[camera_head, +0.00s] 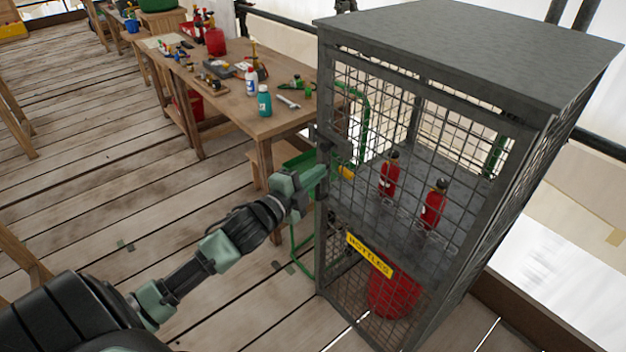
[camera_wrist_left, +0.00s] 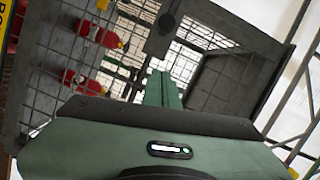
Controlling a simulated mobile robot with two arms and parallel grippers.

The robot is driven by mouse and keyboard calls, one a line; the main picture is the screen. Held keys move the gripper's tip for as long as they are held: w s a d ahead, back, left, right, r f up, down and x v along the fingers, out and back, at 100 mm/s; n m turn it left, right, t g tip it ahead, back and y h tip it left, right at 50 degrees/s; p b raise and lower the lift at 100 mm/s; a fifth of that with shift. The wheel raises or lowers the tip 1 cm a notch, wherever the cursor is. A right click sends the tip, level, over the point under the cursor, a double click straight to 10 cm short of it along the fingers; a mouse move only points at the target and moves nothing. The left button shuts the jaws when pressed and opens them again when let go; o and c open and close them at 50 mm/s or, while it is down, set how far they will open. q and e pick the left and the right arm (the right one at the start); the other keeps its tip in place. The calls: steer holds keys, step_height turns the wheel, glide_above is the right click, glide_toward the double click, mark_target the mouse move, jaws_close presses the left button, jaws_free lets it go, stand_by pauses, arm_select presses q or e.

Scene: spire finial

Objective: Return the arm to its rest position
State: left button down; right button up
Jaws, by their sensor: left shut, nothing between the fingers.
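My left arm reaches in from the lower left in the head view. Its left gripper (camera_head: 322,172) is shut and empty, close to the left front post of a grey wire-mesh cage (camera_head: 455,112). In the left wrist view the shut green fingers (camera_wrist_left: 161,90) point toward the cage's mesh and a dark latch-like fitting (camera_wrist_left: 163,28). I cannot tell whether the fingertips touch the cage. My right gripper is not in view.
The cage holds two red bottles (camera_head: 389,175) on its shelf and a red container (camera_head: 394,292) below. A yellow "BOTTLES" sign (camera_head: 369,254) is on its front. A wooden workbench (camera_head: 262,122) with bottles and tools stands behind. Plank floor at left is mostly clear.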

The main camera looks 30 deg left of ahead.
arm_select(q)
steer(key=shift+s, duration=0.65)
steer(key=s+a+f+n+g+y, duration=0.1)
steer(key=s+a+f+n+g, duration=0.15)
steer(key=f, duration=0.85)
steer(key=s+a+f+n+g+y, duration=0.1)
steer(key=f+n+g, duration=0.15)
steer(key=f, duration=0.85)
steer(key=s+d+f+n+g, duration=0.1)
steer(key=s+f+n, duration=0.1)
steer(key=s+f, duration=0.45)
steer(key=s+f+n+g, duration=0.1)
steer(key=s+f+g, duration=0.15)
steer(key=f, duration=0.75)
steer(key=s+d+f+n+g, duration=0.1)
steer(key=s+d+f+g, duration=0.1)
steer(key=s+d+f, duration=0.2)
steer(key=s+d+f+n+g, duration=0.2)
steer(key=s+f, duration=0.8)
steer(key=s, duration=0.9)
steer(key=s+d+f+n+g, duration=0.2)
steer(key=s+d+f, duration=0.5)
steer(key=s, duration=0.5)
steer(key=shift+s+f+g+h, duration=0.2)
steer(key=shift+g+h, duration=0.2)
steer(key=shift+g, duration=0.45)
